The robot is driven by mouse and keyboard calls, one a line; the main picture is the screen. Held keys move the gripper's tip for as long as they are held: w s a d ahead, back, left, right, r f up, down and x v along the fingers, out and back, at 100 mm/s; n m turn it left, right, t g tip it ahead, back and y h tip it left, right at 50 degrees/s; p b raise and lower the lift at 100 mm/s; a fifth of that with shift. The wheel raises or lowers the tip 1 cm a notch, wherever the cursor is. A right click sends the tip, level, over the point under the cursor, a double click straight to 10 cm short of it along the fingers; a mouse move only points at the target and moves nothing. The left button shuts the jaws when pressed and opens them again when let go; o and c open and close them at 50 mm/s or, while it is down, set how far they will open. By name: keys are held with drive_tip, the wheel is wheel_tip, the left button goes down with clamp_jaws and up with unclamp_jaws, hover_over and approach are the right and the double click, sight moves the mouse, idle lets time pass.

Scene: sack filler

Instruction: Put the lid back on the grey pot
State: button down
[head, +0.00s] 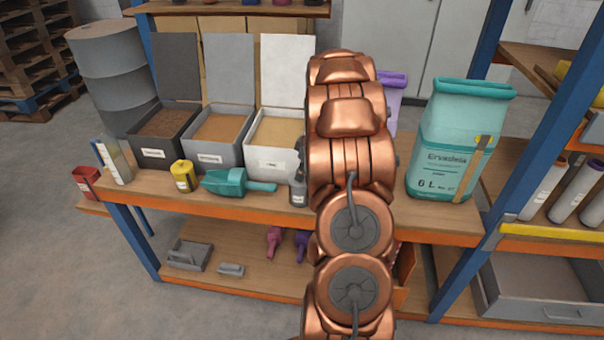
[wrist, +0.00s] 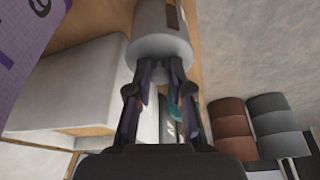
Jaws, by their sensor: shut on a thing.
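The grey pot (head: 298,190) stands on the bench, right of the teal scoop and just left of my arm. In the wrist view it is a grey cylinder (wrist: 161,22) with a dark label, straight ahead of my gripper (wrist: 158,80). My fingers are closed around a small grey knob at the near end of this cylinder, which looks like the lid (wrist: 158,50). I see no clear gap between lid and pot, but cannot tell whether the lid is seated. In the head view my arm hides most of my gripper.
Three open bins, dark (head: 160,153), grey (head: 211,158) and white (head: 266,165), stand behind the pot.

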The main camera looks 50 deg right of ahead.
idle(0.3)
drive_tip(key=c, duration=1)
unclamp_jaws()
drive_tip(key=shift+o, duration=0.4)
drive_tip(key=o, duration=0.4)
drive_tip(key=shift+o, duration=0.2)
drive_tip(key=shift+r, duration=0.1)
drive_tip(key=shift+r, duration=3.4)
drive_tip(key=shift+c, duration=0.2)
clamp_jaws()
